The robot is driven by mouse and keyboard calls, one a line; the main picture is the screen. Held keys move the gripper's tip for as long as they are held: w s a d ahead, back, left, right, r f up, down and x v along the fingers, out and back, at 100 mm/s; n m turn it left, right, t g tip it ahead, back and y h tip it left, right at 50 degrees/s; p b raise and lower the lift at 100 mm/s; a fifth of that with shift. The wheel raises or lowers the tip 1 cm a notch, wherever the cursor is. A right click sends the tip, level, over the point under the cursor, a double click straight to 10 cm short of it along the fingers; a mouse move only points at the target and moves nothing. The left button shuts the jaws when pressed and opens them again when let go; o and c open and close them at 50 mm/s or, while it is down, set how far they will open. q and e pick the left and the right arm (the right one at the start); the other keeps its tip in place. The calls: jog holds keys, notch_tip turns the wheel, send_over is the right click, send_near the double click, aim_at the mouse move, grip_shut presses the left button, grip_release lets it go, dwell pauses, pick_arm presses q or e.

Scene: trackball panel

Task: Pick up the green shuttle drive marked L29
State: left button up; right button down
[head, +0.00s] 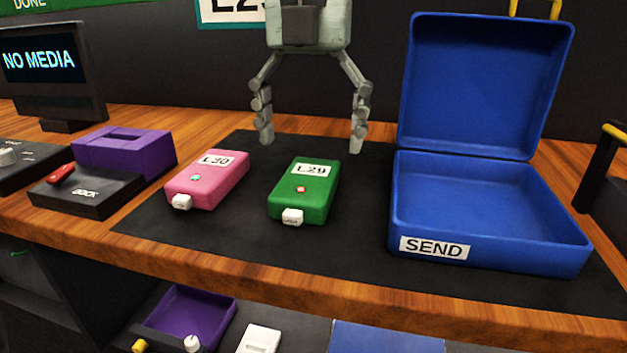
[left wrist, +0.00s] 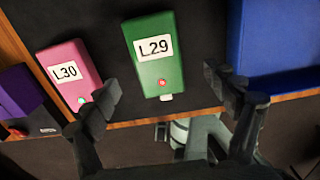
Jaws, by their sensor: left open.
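The green shuttle drive (head: 306,190) marked L29 lies flat on the black mat, with a red light and a white plug at its near end. It also shows in the left wrist view (left wrist: 166,70), upper middle. My left gripper (head: 312,146) hangs fingers down, open and empty, above and behind the green drive in the head view. In the left wrist view its fingers (left wrist: 160,90) stand wide on either side of the drive's near part, apart from it. My right gripper is not in view.
A pink drive (head: 208,180) marked L30 lies close left of the green one. An open blue case (head: 488,262) labelled SEND stands to the right. A dock (head: 90,196) and a purple holder (head: 126,150) stand at the left. The mat (head: 250,245) in front is clear.

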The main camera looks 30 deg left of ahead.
aim_at(307, 177)
pick_arm(q)
jog(key=f, duration=0.5)
jog(key=shift+a+f, duration=0.25)
jog(key=shift+f, duration=0.1)
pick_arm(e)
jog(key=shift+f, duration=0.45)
